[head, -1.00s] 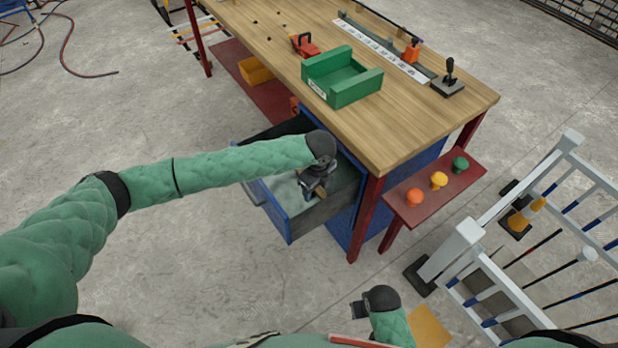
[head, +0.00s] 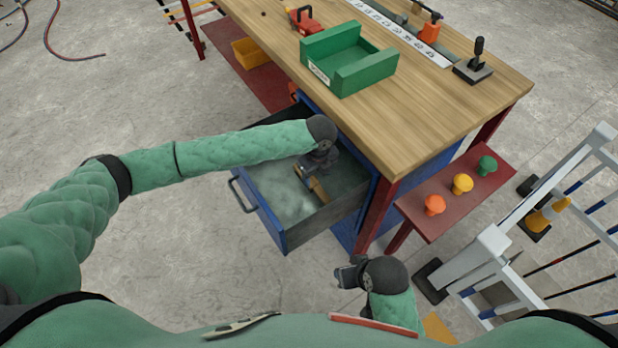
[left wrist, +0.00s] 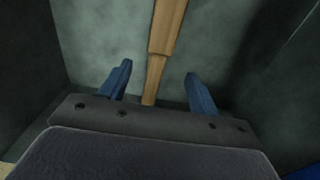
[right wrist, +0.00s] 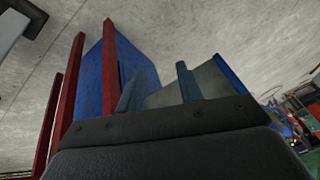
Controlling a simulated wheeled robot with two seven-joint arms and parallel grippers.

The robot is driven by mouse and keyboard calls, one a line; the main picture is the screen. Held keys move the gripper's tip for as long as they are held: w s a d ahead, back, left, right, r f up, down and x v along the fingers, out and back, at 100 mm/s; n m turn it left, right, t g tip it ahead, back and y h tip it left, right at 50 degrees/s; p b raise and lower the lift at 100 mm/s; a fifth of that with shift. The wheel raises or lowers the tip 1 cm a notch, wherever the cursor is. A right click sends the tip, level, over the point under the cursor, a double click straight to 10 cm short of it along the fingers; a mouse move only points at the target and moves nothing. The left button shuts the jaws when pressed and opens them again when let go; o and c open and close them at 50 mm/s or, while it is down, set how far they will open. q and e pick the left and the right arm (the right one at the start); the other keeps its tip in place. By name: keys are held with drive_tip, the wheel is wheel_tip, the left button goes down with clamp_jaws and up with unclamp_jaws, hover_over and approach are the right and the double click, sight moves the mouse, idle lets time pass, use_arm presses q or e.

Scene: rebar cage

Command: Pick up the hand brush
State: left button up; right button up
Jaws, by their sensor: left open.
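A wooden handle, seemingly the hand brush (head: 313,189), lies in the open blue drawer (head: 268,228); its bristles are not visible. My left gripper (head: 309,172) is down inside the drawer, over the handle. In the left wrist view the handle (left wrist: 167,25) runs lengthwise between the two spread fingers of my left gripper (left wrist: 158,70), with gaps on both sides. My right gripper (head: 347,274) is outside the drawer, low in front of the bench. In the right wrist view the fingers of my right gripper (right wrist: 158,72) are apart with nothing held.
The workbench top (head: 440,120) overhangs the drawer's back and carries a green bin (head: 350,75). A red shelf (head: 420,215) with coloured knobs juts out at the right. A white railing (head: 490,250) stands further right. The floor left of the drawer is clear.

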sight(316, 185)
use_arm(q)
drive_tip(key=shift+f, duration=1.3)
drive_tip(key=f, duration=0.2)
drive_tip(key=f+p, duration=0.1)
drive_tip(key=f, duration=0.1)
drive_tip(key=shift+w+a, duration=0.1)
drive_tip(key=shift+a, duration=0.1)
drive_tip(key=shift+f, duration=0.6)
drive_tip(key=c, duration=1.3)
drive_tip(key=shift+c, duration=0.2)
use_arm(e)
drive_tip(key=shift+s+d+r+g+h, duration=0.15)
drive_tip(key=shift+s+d+r, duration=0.05)
drive_tip(key=shift+d+r, duration=0.3)
drive_tip(key=shift+s+d+r+g+h, duration=0.15)
drive_tip(key=shift+d+r, duration=0.25)
drive_tip(key=shift+r, duration=0.2)
use_arm(q)
drive_tip(key=shift+r, duration=0.1)
